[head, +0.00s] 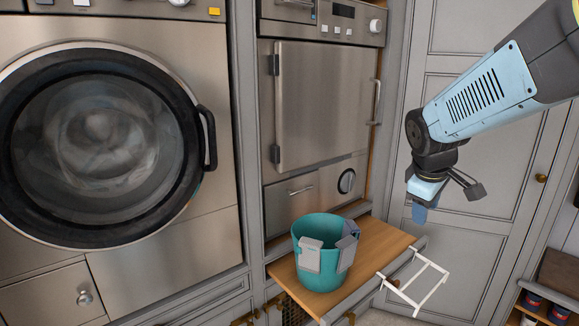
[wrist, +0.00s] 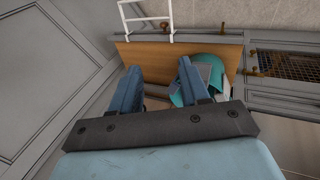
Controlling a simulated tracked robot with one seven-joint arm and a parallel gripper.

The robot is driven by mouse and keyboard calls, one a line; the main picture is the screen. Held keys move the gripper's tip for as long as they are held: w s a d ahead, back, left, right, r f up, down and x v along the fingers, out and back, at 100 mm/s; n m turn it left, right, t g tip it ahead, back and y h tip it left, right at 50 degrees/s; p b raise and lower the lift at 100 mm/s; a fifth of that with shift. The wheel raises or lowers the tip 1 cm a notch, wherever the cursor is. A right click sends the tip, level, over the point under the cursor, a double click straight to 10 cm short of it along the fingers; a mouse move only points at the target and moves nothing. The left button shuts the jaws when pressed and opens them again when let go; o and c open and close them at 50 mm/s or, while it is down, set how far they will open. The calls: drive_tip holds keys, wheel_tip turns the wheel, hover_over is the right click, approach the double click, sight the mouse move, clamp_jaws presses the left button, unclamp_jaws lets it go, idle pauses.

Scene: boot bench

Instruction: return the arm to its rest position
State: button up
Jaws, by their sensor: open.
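My gripper (head: 421,208) hangs at the end of my arm at the right of the head view, in front of grey cupboard doors, pointing down. In the wrist view its two blue fingers (wrist: 158,75) stand apart with nothing between them. It is clear of the teal bucket (head: 318,284), up and to its right in the head view. The bucket stands upright on a wooden pull-out board (head: 384,238). Grey pieces (head: 310,257) sit at its rim. In the wrist view the bucket (wrist: 216,76) is partly hidden behind the right finger.
A white rail frame (head: 427,283) sticks out from the board's front edge. A steel oven (head: 325,105) stands behind the board, and a large round-door washer (head: 100,145) is at the left. Tins (head: 531,299) stand on a low shelf at the bottom right.

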drive_tip(key=s+a+r+m+y, duration=0.1)
drive_tip(key=s+a+r+m, duration=0.1)
drive_tip(key=s, duration=0.4)
drive_tip(key=s+a+r+m+t+y, duration=0.1)
drive_tip(key=s+a+r+m, duration=0.1)
drive_tip(key=s+a+m, duration=0.2)
drive_tip(key=shift+s+m+t+y, duration=0.35)
drive_tip(key=shift+s+m, duration=0.65)
drive_tip(key=shift+s, duration=0.6)
